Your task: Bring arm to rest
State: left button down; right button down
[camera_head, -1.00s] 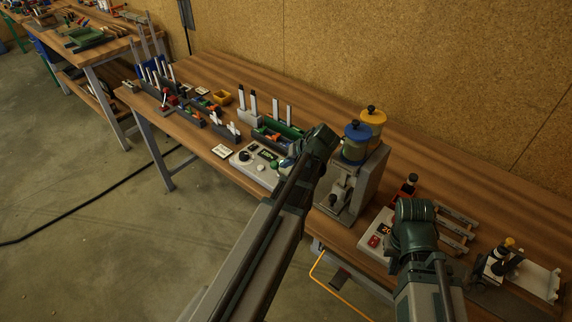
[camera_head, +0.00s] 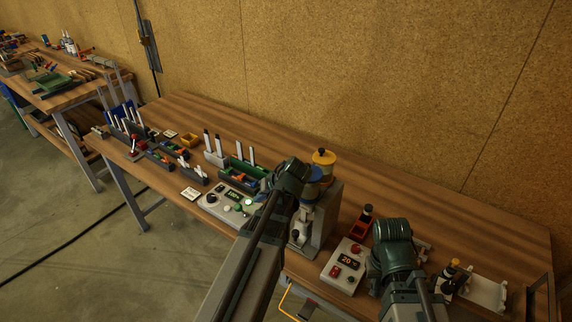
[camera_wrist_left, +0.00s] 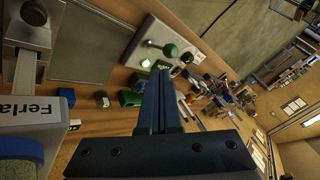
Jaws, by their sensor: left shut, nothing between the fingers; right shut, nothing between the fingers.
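My left arm (camera_head: 262,225) reaches in from the bottom of the head view, its dark green wrist end in front of the bench machine. In the left wrist view my left gripper (camera_wrist_left: 161,72) has its two dark fingers together, with nothing between them, pointing toward the control box. My right arm (camera_head: 393,262) stands at the lower right of the head view, its dark green joint over the bench's front part. Its gripper is hidden behind the arm.
A grey machine (camera_head: 325,217) with a yellow-topped container (camera_head: 323,159) stands close beside my left arm. A control box (camera_head: 229,204) and a red-button box (camera_head: 344,265) sit near the front edge. Bins and holders fill the bench's left. The bench's back right is clear.

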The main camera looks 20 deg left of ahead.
pick_arm(q)
jog(key=s+d+f+m+h, duration=0.2)
jog(key=s+d+m, duration=0.1)
jog(key=d, duration=0.6)
jog(key=s+d+f+m+g+h+b, duration=0.1)
jog(key=s+d+f+m+h, duration=0.1)
jog(key=s+d, duration=0.4)
jog(key=s+d+f+m+g+h, duration=0.1)
jog(key=s+d+m, duration=0.3)
jog(key=d, duration=0.9)
jog(key=shift+s+f+m+h+b, duration=0.35)
jog(key=shift+s+f+m+h, duration=0.05)
jog(key=shift+f+m+h, duration=0.1)
